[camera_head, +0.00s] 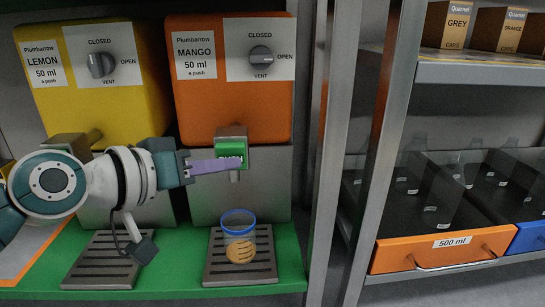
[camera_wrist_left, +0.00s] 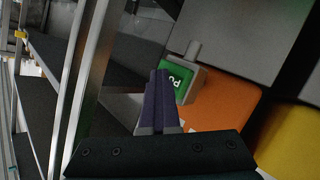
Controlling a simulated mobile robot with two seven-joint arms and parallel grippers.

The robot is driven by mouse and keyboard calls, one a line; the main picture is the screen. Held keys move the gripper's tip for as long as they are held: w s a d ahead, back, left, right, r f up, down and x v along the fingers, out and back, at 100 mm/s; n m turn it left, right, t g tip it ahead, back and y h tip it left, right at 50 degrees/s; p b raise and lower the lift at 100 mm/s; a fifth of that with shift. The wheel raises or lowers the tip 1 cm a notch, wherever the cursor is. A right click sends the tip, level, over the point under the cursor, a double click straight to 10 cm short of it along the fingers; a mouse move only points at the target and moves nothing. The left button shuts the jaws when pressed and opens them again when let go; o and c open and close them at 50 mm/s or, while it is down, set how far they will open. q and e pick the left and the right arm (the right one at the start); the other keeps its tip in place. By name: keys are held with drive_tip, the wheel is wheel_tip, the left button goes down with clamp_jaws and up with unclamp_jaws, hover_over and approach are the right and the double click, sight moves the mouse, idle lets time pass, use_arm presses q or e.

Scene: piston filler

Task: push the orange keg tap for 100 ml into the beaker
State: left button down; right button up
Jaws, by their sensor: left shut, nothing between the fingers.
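The orange keg (camera_head: 230,110) is labelled MANGO, 50 ml a push. Its vent knob (camera_head: 260,55) lies sideways toward OPEN. Its tap has a green push face (camera_head: 231,150), which also shows in the left wrist view (camera_wrist_left: 174,80). A clear beaker (camera_head: 239,222) with a blue rim stands below the tap on the drip grate; an orange colour shows in its lower part. My left gripper (camera_head: 238,165) is shut and empty, its purple fingertips at the tap's front, overlapping the lower green face. In the left wrist view the fingertips (camera_wrist_left: 160,74) are beside the green face; contact is unclear.
A yellow LEMON keg (camera_head: 135,110) stands left, its knob upright at CLOSED, with an empty drip grate (camera_head: 104,262) below. A metal post (camera_head: 327,150) stands right of the orange keg. Beyond it, an orange 500 ml bin (camera_head: 400,257) holds clear containers.

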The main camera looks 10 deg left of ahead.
use_arm(q)
drive_tip(key=shift+s+d+p, duration=0.25)
drive_tip(key=shift+s+p, duration=0.7)
drive_tip(key=shift+s, duration=0.05)
drive_tip(key=s+p, duration=0.1)
drive_tip(key=s+d+p, duration=0.1)
drive_tip(key=s, duration=0.1)
drive_tip(key=s+p, duration=0.1)
drive_tip(key=shift+s+d+r, duration=0.1)
drive_tip(key=shift+s+d, duration=0.15)
drive_tip(key=shift+s, duration=0.15)
